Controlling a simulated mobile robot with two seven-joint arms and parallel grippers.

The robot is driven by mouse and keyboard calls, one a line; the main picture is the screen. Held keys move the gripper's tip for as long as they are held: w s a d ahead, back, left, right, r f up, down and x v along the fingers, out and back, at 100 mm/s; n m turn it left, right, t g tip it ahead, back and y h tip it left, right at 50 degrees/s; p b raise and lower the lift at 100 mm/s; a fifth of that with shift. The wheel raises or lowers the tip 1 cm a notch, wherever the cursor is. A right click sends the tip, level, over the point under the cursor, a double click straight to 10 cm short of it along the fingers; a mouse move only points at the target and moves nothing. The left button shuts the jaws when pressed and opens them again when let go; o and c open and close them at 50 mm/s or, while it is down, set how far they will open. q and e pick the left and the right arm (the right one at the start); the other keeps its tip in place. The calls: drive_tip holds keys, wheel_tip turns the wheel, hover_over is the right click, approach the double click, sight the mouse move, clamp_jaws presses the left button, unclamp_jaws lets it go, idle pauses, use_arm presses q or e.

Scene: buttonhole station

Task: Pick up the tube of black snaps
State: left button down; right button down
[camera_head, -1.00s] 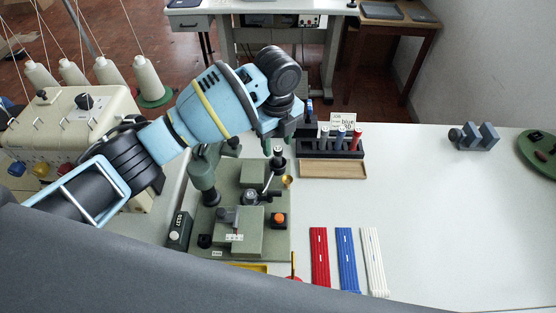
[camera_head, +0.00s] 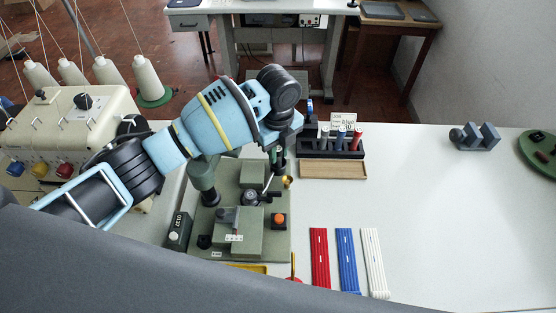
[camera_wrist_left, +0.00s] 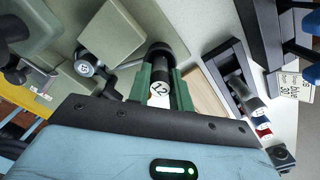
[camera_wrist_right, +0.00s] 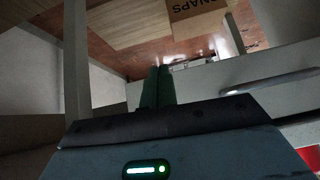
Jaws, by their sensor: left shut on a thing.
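My left gripper (camera_wrist_left: 161,82) is shut on a dark tube (camera_wrist_left: 160,52) with a round dark end and a white label reading 12, which I take to be the tube of black snaps. In the head view the left gripper (camera_head: 281,135) is at the back right of the green press, left of the tube rack, and mostly hidden by its own wrist. The black rack (camera_head: 312,152) holds white, blue and red tubes. My right gripper (camera_wrist_right: 157,87) shows in the right wrist view, its fingers together with nothing between them, away from the work table.
The green press (camera_head: 247,232) stands below the left arm. A wooden tray (camera_head: 333,169) lies in front of the rack. Red (camera_head: 319,258), blue (camera_head: 346,260) and white (camera_head: 374,262) strips lie at the front. The table's right side is mostly clear.

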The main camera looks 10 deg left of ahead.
use_arm(q)
drive_tip(key=shift+r, duration=0.15)
